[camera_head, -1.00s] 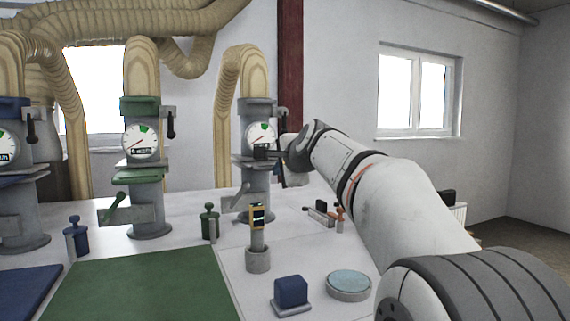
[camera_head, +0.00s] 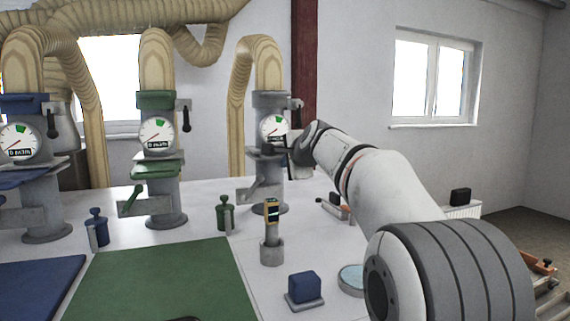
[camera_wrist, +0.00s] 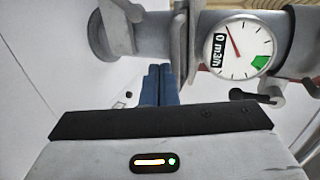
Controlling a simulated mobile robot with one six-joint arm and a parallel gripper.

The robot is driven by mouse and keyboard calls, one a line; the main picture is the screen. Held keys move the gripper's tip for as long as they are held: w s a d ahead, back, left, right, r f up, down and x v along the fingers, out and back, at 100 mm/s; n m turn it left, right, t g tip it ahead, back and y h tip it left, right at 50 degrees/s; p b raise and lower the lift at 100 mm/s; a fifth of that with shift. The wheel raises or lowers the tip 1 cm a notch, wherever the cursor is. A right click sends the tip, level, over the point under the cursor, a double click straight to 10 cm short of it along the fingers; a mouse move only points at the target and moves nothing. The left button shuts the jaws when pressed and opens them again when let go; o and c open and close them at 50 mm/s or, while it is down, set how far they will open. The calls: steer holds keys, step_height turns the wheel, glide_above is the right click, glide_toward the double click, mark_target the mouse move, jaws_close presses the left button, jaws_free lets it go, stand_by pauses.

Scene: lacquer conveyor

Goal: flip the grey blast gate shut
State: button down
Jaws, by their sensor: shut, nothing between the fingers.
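The grey blast gate (camera_head: 265,157) is a grey collar and plate on the rightmost duct, below a round white gauge (camera_head: 275,129). A short black lever (camera_head: 297,114) hangs from a bracket at its upper right. In the wrist view the gauge (camera_wrist: 241,47) shows sideways and reads 0 m3/h, and a black knob (camera_wrist: 237,95) shows to the lower right of the gauge. My gripper (camera_head: 279,142) is at the gauge's lower right edge, overlapping it in the picture. In the wrist view its blue-grey fingertips (camera_wrist: 159,72) are together and empty; contact cannot be told.
A green-topped duct (camera_head: 157,135) and a blue-topped duct (camera_head: 20,140) stand to the left. A yellow meter (camera_head: 271,212) in a holder, a green plunger (camera_head: 225,213) and a blue block (camera_head: 304,286) stand on the white bench in front. The green mat (camera_head: 160,285) is mostly clear.

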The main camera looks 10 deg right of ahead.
steer(key=f+b+v, duration=0.1)
steer(key=b+v, duration=0.1)
steer(key=v, duration=1)
steer(key=shift+s+b, duration=0.35)
steer(key=shift+s, duration=0.05)
steer(key=shift+d+r, duration=0.1)
steer(key=shift+d, duration=0.05)
